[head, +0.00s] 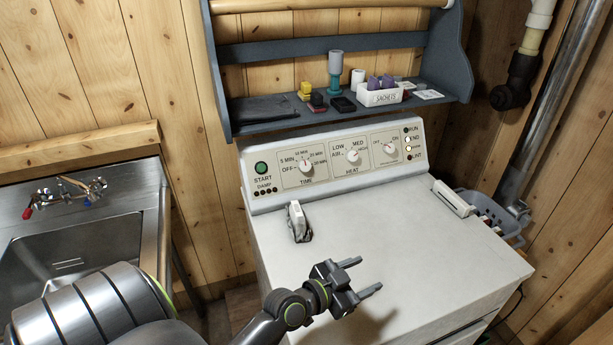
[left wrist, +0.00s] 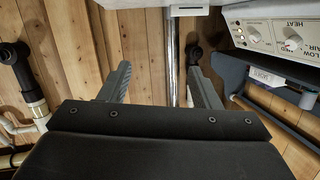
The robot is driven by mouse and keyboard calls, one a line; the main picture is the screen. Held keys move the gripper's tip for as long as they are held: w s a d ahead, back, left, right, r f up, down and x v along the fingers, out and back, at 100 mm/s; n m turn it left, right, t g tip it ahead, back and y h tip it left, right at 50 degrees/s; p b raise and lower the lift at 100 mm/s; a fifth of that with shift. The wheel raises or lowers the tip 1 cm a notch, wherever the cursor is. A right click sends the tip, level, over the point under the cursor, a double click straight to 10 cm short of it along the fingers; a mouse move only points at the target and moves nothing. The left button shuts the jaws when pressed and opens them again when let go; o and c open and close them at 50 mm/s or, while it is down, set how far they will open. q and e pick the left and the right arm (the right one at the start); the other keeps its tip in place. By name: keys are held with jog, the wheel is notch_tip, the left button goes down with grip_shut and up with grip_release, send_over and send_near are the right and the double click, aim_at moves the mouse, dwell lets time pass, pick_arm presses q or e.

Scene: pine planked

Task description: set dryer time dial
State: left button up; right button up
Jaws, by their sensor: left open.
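The dryer (head: 400,225) has a sloped control panel at its back edge. The time dial (head: 306,166) is a small pale knob on the panel's left part, ringed by OFF and minute marks. Its exact setting is too small to read. My left gripper (head: 366,276) is open and empty above the dryer's top, in front of the panel and well apart from the dial. In the left wrist view its two fingers (left wrist: 163,78) are spread. That view shows the heat knob (left wrist: 292,43) but not the time dial. My right gripper is not in view.
The green start button (head: 261,168) is left of the time dial; the heat dial (head: 352,156) is to its right. A white-handled object (head: 298,222) rests on the dryer's top. A blue-grey shelf (head: 280,120) with small items overhangs the panel. A sink (head: 75,250) stands left.

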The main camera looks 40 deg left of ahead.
pick_arm(q)
jog(key=w+a+r+n+t+y, duration=0.2)
jog(key=w+a+r+t, duration=0.15)
jog(key=w, duration=0.25)
jog(key=n+g+y, duration=0.8)
jog(key=n+y, duration=0.4)
jog(key=y, duration=0.5)
send_near(306, 166)
jog(key=b+x, duration=0.6)
jog(key=b, duration=0.7)
jog(key=shift+w+a+f+b, duration=0.1)
jog(key=shift+a+f+b, duration=0.1)
jog(key=shift+b, duration=0.15)
jog(key=shift+b+x, duration=0.85)
jog(key=shift+b, duration=0.1)
jog(key=shift+w+a+r, duration=0.2)
jog(key=shift+a+r, duration=0.05)
jog(key=c, duration=1)
